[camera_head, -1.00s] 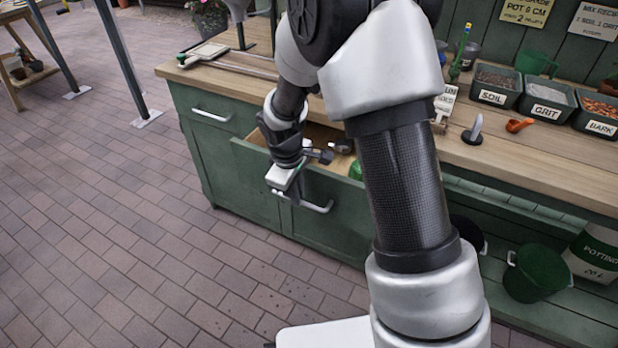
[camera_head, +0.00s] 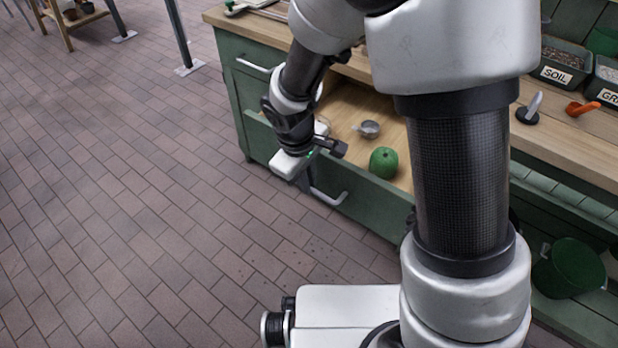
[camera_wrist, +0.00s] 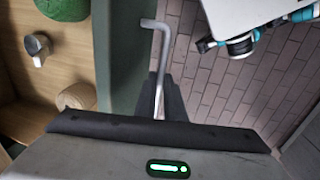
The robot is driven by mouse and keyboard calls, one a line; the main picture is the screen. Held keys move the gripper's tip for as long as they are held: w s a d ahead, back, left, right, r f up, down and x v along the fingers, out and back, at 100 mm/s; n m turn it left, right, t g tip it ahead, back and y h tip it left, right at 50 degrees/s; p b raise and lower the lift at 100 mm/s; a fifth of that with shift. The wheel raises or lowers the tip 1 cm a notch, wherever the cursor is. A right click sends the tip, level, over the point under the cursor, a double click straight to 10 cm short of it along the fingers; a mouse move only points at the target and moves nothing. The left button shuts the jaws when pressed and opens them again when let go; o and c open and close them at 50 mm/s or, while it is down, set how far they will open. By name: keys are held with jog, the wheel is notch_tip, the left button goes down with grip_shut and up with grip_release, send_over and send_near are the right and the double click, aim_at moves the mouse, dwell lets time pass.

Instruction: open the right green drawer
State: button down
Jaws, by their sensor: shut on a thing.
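The right green drawer (camera_head: 362,203) of the green bench stands pulled well out in the head view, with its wooden inside showing. Its metal bar handle (camera_head: 328,196) runs along the front; in the wrist view the handle (camera_wrist: 157,50) runs down between my fingers. My gripper (camera_head: 305,182) is at the left part of the handle and shut on it; my gripper also shows in the wrist view (camera_wrist: 163,98). In the drawer lie a green round object (camera_head: 383,163) and a small metal cup (camera_head: 369,129). The wrist view also shows a round wooden piece (camera_wrist: 76,97) inside.
The left drawer, with its handle (camera_head: 252,65), is shut. A green bucket (camera_head: 570,268) stands low at right.

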jog(key=c, duration=2.1)
grip_release()
jog(key=s+r+p, duration=0.1)
jog(key=r, duration=0.4)
jog(key=a+r+p, duration=0.1)
jog(key=r+p, duration=0.1)
jog(key=r, duration=0.4)
jog(key=s+a+r+p, duration=0.1)
jog(key=r+p, duration=0.1)
jog(key=r, duration=0.4)
jog(key=shift+s+r, duration=0.1)
jog(key=shift+s, duration=0.2)
